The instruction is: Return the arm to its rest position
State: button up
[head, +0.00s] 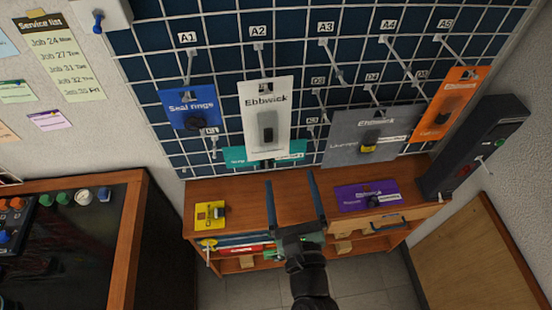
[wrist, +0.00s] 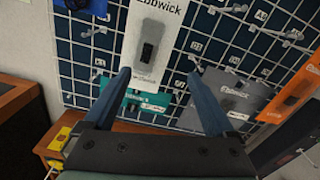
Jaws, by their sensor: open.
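My gripper (head: 295,205) is open and empty, its two long blue-grey fingers spread apart above the wooden cabinet (head: 258,193). In the wrist view my gripper (wrist: 158,90) points at the pegboard, with the fingers on either side of a teal card. The white Ebbwick card (head: 265,118) hangs on the grid just beyond the fingertips and also shows in the wrist view (wrist: 150,45). No card is seen touching the fingers. My arm reaches up from the bottom of the head view.
The blue Seal rings card (head: 188,105), teal card (head: 235,156), grey Ebbwick card (head: 345,135) and orange card (head: 462,88) hang on hooks. A yellow card (head: 209,216) and purple card (head: 352,196) lie on the cabinet. A dark bench (head: 125,235) stands left, a dark grey column (head: 460,160) right.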

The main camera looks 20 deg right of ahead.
jog(key=w+a+r+n+t+y+b, duration=0.2)
jog(key=w+a+r+n, duration=0.15)
jog(key=r+n, duration=0.3)
jog(key=w+a+r+n+t+y+b, duration=0.1)
jog(key=w+a+r+n+b, duration=0.1)
jog(key=a+r+n, duration=0.45)
jog(key=w+a+r+n+t+y+b, duration=0.1)
jog(key=w+a+r+n+t+y, duration=0.15)
jog(key=r+n, duration=0.4)
jog(key=s+a+r+n+t+b, duration=0.1)
jog(key=s+r+n+t+b, duration=0.1)
jog(key=s+r+n, duration=0.3)
jog(key=s+a+r+n+t+b, duration=0.2)
jog(key=s+r+n, duration=0.3)
jog(key=r+n, duration=0.7)
notch_tip(320, 180, up, 7)
jog(key=shift+s+a+r+b, duration=0.1)
jog(key=shift+s+a+b, duration=0.15)
jog(key=shift+b, duration=0.45)
jog(key=shift+w+t+h, duration=0.1)
jog(key=shift+t+h, duration=0.15)
